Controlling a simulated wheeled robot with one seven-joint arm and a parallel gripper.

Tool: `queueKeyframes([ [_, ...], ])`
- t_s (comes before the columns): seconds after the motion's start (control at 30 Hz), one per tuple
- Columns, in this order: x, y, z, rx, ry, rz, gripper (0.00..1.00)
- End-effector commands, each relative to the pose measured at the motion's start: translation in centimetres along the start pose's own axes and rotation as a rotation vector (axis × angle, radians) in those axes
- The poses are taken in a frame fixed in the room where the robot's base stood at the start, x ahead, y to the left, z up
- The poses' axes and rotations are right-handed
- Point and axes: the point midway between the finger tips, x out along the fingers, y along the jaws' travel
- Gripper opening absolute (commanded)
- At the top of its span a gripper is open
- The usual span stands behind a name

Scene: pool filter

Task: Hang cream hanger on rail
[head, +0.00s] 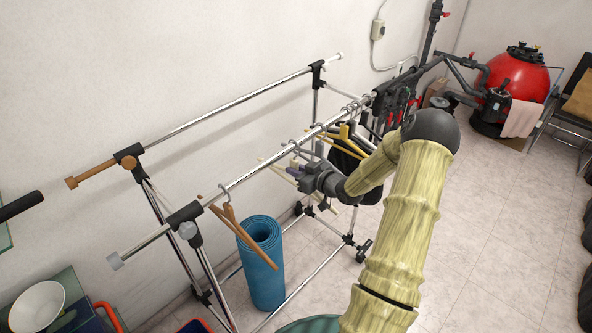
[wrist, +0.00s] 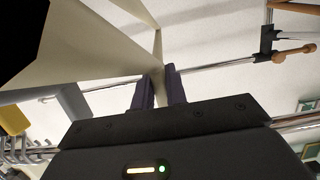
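The cream hanger (wrist: 95,48) fills the upper left of the wrist view, with a narrow part between my gripper's two purple fingers. My gripper (wrist: 159,88) looks shut on it. In the head view, my gripper (head: 297,172) is just below the front chrome rail (head: 262,164), near its middle. Pale arms of the cream hanger (head: 277,171) show to its left. I cannot tell whether its hook touches the rail; the gripper and crossing parts hide it. The rail also crosses behind the gripper in the wrist view (wrist: 295,124).
A wooden hanger (head: 230,215) hangs at the rail's near end. Yellow hangers (head: 347,141) and several hooks crowd its far end. A bare rear rail (head: 225,105) runs along the wall. A blue rolled mat (head: 262,265) stands below. The rail between the wooden hanger and my gripper looks clear.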

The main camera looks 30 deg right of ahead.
Motion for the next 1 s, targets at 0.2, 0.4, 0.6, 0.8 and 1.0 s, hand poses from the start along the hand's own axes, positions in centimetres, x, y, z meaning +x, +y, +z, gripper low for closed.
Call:
queueKeyframes([
  [0.2,0.0,0.0,0.0,0.000,0.000,0.000,0.39],
  [0.4,0.0,0.0,0.0,0.000,0.000,0.000,0.39],
  [0.6,-1.3,0.1,0.1,0.001,0.000,0.003,0.39],
  [0.8,-4.7,0.1,0.2,-0.002,0.000,0.003,0.39],
  [1.0,-8.7,0.1,0.2,-0.001,0.000,0.004,0.39],
])
